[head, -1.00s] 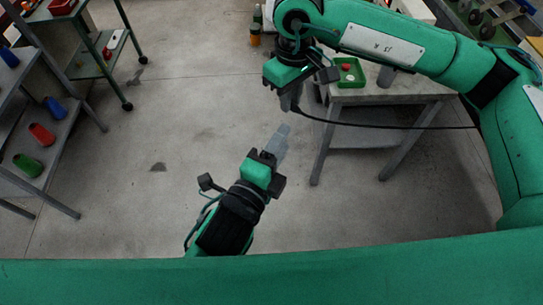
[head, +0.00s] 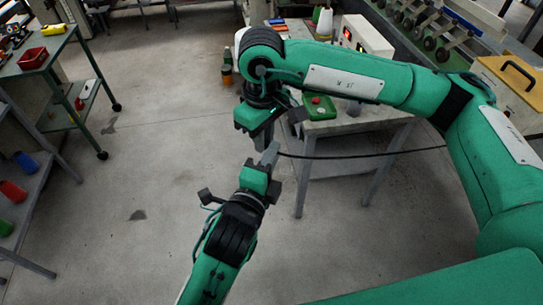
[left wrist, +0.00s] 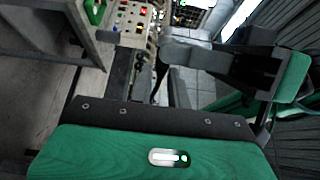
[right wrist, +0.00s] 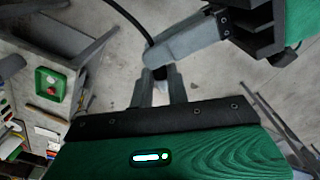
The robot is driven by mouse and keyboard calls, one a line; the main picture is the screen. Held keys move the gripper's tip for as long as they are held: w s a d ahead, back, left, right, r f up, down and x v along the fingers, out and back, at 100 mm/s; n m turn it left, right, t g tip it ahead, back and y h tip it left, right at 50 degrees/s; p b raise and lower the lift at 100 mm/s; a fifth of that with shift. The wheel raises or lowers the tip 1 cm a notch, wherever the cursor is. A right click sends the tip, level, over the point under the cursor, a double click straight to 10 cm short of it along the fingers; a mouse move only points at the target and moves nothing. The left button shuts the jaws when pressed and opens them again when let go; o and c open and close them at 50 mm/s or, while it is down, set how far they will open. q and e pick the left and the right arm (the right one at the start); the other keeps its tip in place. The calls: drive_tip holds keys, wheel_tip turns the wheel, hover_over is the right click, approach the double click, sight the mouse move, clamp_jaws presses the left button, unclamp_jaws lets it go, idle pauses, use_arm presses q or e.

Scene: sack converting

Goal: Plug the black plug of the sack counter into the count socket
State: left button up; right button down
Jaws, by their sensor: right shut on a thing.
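My right gripper (head: 264,140) is shut on the black plug (right wrist: 160,72), which shows between its fingertips in the right wrist view. The black cable (head: 350,156) runs from there to the right, past the small table. My left gripper (head: 270,155) is raised just below the right one, its fingers pointing up at it. In the left wrist view its fingers (left wrist: 155,80) stand apart, with a dark strand of cable between them. In the right wrist view the left fingers (right wrist: 182,42) cross just beyond the plug and hide part of it. I cannot make out the count socket.
A small grey table (head: 345,125) holds a green tray (head: 319,107) with a red item. Behind it is a white box (head: 366,36) with a red display. A green cart (head: 62,50) and a shelf (head: 30,205) stand at the left. The floor between is clear.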

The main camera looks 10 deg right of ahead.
drive_tip(key=c, duration=1.3)
unclamp_jaws()
drive_tip(key=shift+r, duration=0.1)
